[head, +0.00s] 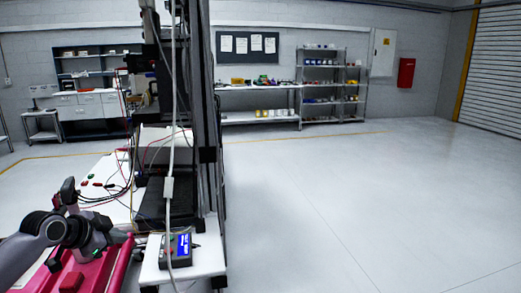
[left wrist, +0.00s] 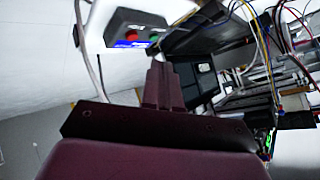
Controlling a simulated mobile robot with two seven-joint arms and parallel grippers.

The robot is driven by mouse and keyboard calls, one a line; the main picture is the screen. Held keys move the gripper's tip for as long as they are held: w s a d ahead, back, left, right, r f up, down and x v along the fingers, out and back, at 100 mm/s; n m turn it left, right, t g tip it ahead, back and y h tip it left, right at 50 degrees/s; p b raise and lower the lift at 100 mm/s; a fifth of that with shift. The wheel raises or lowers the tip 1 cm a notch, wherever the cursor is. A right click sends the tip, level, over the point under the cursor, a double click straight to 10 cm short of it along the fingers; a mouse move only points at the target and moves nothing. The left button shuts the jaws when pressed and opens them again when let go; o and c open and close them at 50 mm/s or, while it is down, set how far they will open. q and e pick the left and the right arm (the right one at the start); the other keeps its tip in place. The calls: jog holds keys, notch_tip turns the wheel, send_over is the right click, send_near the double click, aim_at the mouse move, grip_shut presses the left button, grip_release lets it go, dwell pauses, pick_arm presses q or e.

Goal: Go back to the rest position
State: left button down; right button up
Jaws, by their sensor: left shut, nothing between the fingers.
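My left arm comes in from the lower left in the head view. Its gripper (head: 69,190) is held up beside the white bench with the rig and touches nothing that I can make out. In the left wrist view the two fingers (left wrist: 161,84) are together, with nothing between them. Beyond the fingertips is a grey control box (left wrist: 130,33) with a red and a green button and a lit blue screen. In the head view this box (head: 176,250) sits on the near end of the bench. My right gripper is in neither view.
A tall dark frame (head: 208,120) with hanging cables rises from the bench (head: 215,261). Loose wires and small coloured parts lie on the bench left of it. The floor to the right is clear. Shelves (head: 322,88) and a red wall box (head: 406,72) are far back.

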pick_arm(q)
jog(key=d+f+n+t+h, duration=0.1)
jog(key=d+f+n+h, duration=0.2)
jog(key=d, duration=0.7)
jog(key=w+a+r+n+t+y, duration=0.5)
jog(key=a+r+t+y, duration=0.3)
jog(key=a, duration=0.4)
jog(key=s+d+f+g+h, duration=0.1)
jog(key=s+d+f+g, duration=0.1)
jog(key=s+d+f, duration=0.6)
jog(key=s+d+f+g+h, duration=0.1)
jog(key=s+f+g+h, duration=0.1)
jog(key=s+f, duration=0.7)
jog(key=s+d+f+g, duration=0.1)
jog(key=s+d+f, duration=0.1)
jog(key=s+f, duration=0.2)
jog(key=s+d+f+g, duration=0.1)
jog(key=s+d+f, duration=0.2)
jog(key=s, duration=0.7)
jog(key=s+d+f+g+h, duration=0.1)
jog(key=s+d+f+g, duration=0.1)
jog(key=s, duration=0.5)
notch_tip(320, 180, down, 3)
jog(key=shift+d+r, duration=0.15)
jog(key=shift+d, duration=0.45)
